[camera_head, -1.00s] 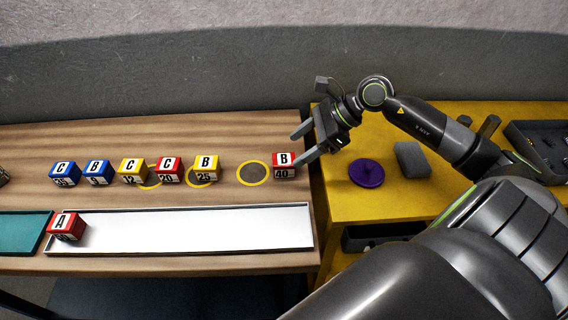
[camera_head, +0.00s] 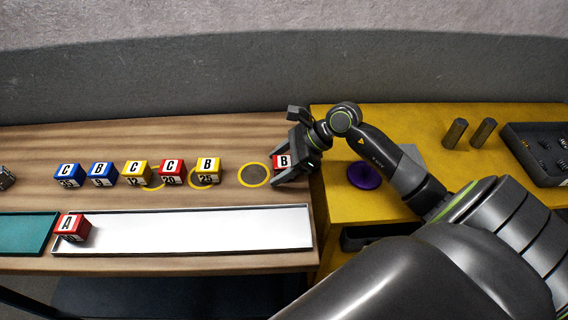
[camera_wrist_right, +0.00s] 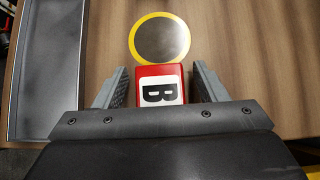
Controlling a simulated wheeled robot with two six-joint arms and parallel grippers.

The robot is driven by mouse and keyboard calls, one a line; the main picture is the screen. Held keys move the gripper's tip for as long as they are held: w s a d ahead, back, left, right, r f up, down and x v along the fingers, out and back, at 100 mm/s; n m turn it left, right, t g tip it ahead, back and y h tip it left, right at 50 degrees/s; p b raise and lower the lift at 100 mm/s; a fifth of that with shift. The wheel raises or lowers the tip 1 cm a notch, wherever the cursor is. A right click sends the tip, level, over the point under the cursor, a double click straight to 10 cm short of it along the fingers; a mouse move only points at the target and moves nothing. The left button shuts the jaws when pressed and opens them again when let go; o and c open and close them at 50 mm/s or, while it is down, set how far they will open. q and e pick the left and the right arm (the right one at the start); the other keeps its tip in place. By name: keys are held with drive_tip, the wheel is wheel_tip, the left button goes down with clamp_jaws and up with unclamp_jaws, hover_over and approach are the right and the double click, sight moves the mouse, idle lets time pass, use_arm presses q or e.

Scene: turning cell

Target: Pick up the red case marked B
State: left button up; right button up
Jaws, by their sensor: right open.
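The red case marked B (camera_head: 282,161) stands on the wooden table near its right end, just right of a yellow-ringed dark disc (camera_head: 254,175). My right gripper (camera_head: 279,167) is open around it. In the right wrist view the case (camera_wrist_right: 160,88) sits between the two fingers (camera_wrist_right: 160,84), its B label towards the palm. A gap shows on each side, so neither finger visibly touches it. In the head view the gripper hides part of the case, including its lower number. My left gripper is not in view.
Several blue, yellow and red cases stand in a row to the left, including a yellow case marked B (camera_head: 207,168). A red case marked A (camera_head: 72,227) is at the left end of the white tray (camera_head: 190,232). A purple disc (camera_head: 363,176) lies on the yellow table.

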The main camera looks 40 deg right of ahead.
drive_tip(key=shift+a+f, duration=0.1)
drive_tip(key=shift+f, duration=0.05)
drive_tip(key=shift+c, duration=0.2)
drive_tip(key=c, duration=1.1)
